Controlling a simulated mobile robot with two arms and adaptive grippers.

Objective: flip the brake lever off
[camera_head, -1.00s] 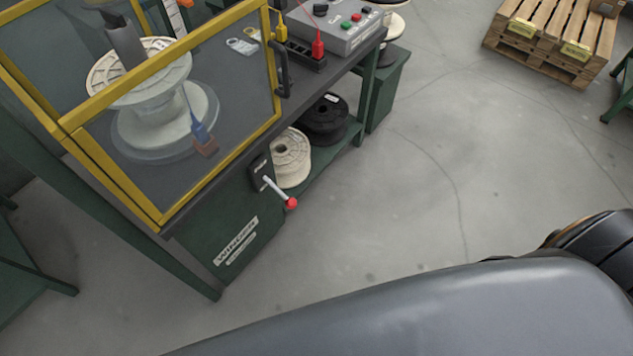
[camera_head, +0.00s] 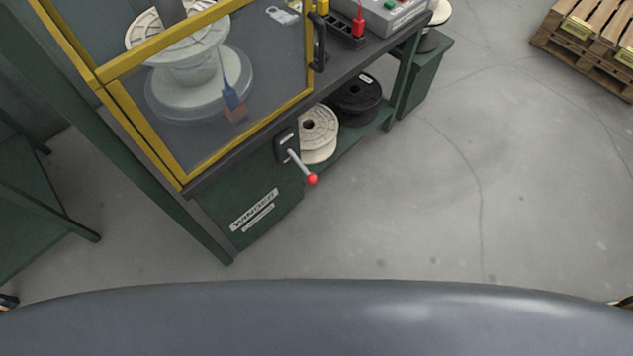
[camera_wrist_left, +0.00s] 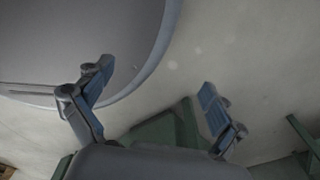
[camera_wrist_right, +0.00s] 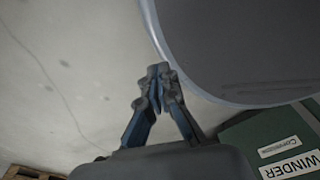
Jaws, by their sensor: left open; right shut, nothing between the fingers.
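The brake lever (camera_head: 301,166) is a metal rod with a red ball knob (camera_head: 312,179), mounted on a dark plate (camera_head: 286,145) at the front of the green winder bench. It slants down and to the right in the head view. Neither gripper shows in the head view, and neither touches the lever. My left gripper (camera_wrist_left: 155,95) is open and empty above the floor in the left wrist view. My right gripper (camera_wrist_right: 158,72) is shut and empty in the right wrist view, with the green WINDER panel (camera_wrist_right: 285,145) at lower right.
A yellow-framed guard (camera_head: 135,62) encloses a white spool on the bench top. A cream spool (camera_head: 318,133) and a black spool (camera_head: 357,92) sit on the lower shelf. A pallet (camera_head: 590,45) lies at upper right. The floor (camera_head: 410,220) before the bench is clear.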

